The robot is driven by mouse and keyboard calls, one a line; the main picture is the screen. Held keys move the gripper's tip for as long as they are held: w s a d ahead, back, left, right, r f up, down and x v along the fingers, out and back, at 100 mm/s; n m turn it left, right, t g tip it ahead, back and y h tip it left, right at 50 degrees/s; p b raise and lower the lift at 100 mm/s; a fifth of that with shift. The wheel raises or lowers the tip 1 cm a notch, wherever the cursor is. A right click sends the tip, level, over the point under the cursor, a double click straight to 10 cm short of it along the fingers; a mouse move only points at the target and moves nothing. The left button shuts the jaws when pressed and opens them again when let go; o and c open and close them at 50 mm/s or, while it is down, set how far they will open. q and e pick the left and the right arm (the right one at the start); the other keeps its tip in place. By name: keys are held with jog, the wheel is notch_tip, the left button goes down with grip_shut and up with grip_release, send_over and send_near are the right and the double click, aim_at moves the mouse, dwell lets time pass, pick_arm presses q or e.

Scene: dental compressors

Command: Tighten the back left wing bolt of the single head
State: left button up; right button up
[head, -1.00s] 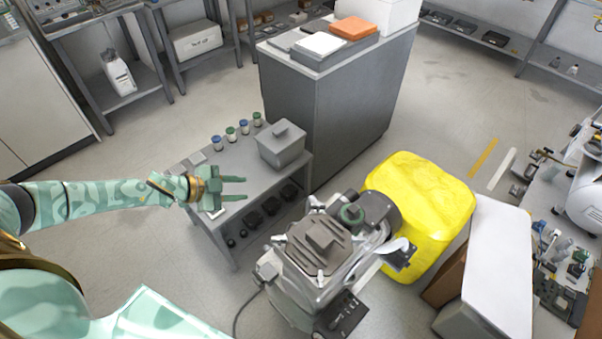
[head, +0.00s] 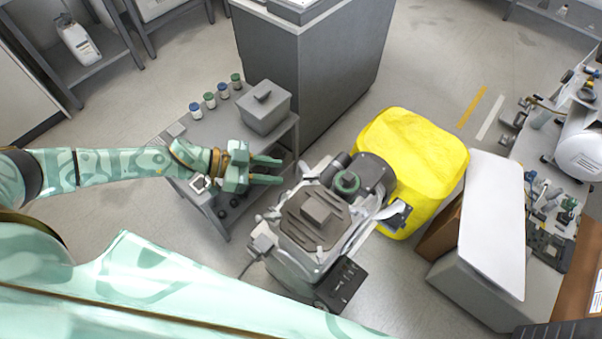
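The single-head compressor (head: 308,235) stands in the lower middle of the head view, with a brown ribbed top plate (head: 318,210) and small pale wing bolts around its edge. A wing bolt (head: 271,214) shows at the left edge of the head; it is small, and its turn position cannot be told. My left gripper (head: 280,171) comes in from the left, with its two green fingers apart and nothing between them. It appears just up and left of the head, with no contact visible. My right gripper is not in view.
A low grey bench (head: 222,128) with a lidded box (head: 264,108) and several small jars lies under and behind my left gripper. A tall grey cabinet (head: 318,75) stands behind. A yellow block (head: 425,165) and a white-topped box (head: 492,225) stand right of the compressor.

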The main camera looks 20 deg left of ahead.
aim_at(311, 177)
pick_arm(q)
jog(key=b+x, duration=0.1)
jog(key=x, duration=0.6)
jog(key=shift+d+f, duration=0.15)
jog(key=shift+d, duration=0.05)
jog(key=shift+c, duration=0.3)
jog(key=shift+w, duration=0.1)
grip_shut()
